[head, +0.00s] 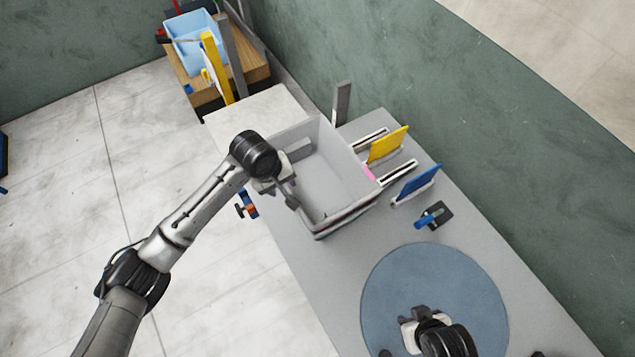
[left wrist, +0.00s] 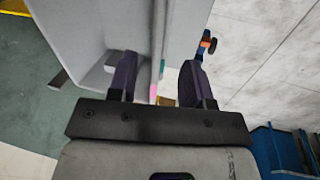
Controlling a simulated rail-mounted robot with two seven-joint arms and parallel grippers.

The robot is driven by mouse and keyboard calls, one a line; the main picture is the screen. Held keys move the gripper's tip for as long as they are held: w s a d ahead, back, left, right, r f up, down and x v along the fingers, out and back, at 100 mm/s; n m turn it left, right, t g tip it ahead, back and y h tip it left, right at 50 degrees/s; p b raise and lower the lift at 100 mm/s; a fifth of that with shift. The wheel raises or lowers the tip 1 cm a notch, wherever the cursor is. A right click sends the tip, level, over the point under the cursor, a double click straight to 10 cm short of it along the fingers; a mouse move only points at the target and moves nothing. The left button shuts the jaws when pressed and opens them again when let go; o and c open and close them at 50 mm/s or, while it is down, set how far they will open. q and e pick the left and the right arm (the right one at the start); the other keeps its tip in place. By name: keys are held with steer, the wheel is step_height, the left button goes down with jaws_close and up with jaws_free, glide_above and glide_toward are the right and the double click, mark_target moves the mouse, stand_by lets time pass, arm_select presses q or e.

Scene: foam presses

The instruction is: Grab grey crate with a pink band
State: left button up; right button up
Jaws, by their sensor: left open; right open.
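The grey crate (head: 338,165) stands open and empty-looking on the grey table, with a bit of pink band (head: 369,173) showing at its right side. My left gripper (head: 289,190) is at the crate's left wall, with its arm coming in from the left. In the left wrist view its open fingers (left wrist: 158,80) stand on either side of the crate's wall (left wrist: 155,40), and a small pink patch (left wrist: 153,92) shows between them. Whether the fingers touch the wall I cannot tell. My right gripper (head: 418,316) is open and empty above the round blue mat.
A yellow panel (head: 388,145) and a blue panel (head: 419,183) stand in holders right of the crate. A small blue-handled tool (head: 430,216) lies nearby. The round blue mat (head: 400,270) covers the table's near part. A light blue bin (head: 190,38) sits on a wooden stand at the back.

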mark_target(289, 190)
arm_select(q)
steer(key=shift+n, duration=0.6)
steer(key=w+f, duration=0.1)
steer(key=f, duration=0.1)
steer(key=w+f, duration=0.1)
steer(key=f, duration=0.2)
steer(key=w+f, duration=0.1)
steer(key=f, duration=0.1)
steer(key=shift+d+f, duration=0.2)
steer(key=shift+f, duration=0.15)
steer(key=x, duration=0.4)
steer(key=shift+s+d+r, duration=0.1)
steer(key=shift+s+d, duration=0.05)
steer(key=shift+d, duration=0.05)
steer(key=shift+f, duration=0.7)
steer(key=shift+c, duration=0.4)
jaws_close()
